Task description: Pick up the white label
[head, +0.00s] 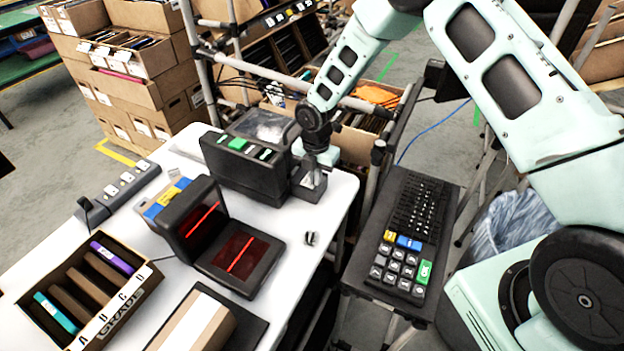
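My gripper (312,182) points down at the right end of the black label printer (236,158), near the table's far right part. It is small in the head view, and its fingers blend with the grey and dark parts there. I cannot tell whether it is open or shut, or whether it touches the printer. I cannot make out a loose white label; if one is at the printer's outlet, the gripper and the printer hide it.
A black scanner (240,258) with red lines stands left of centre on the white table (340,196). A small metallic object (310,238) lies beside it. A carton with lettered slots (60,300) is front left, a brown box (193,325) front centre. A keypad (405,235) stands right.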

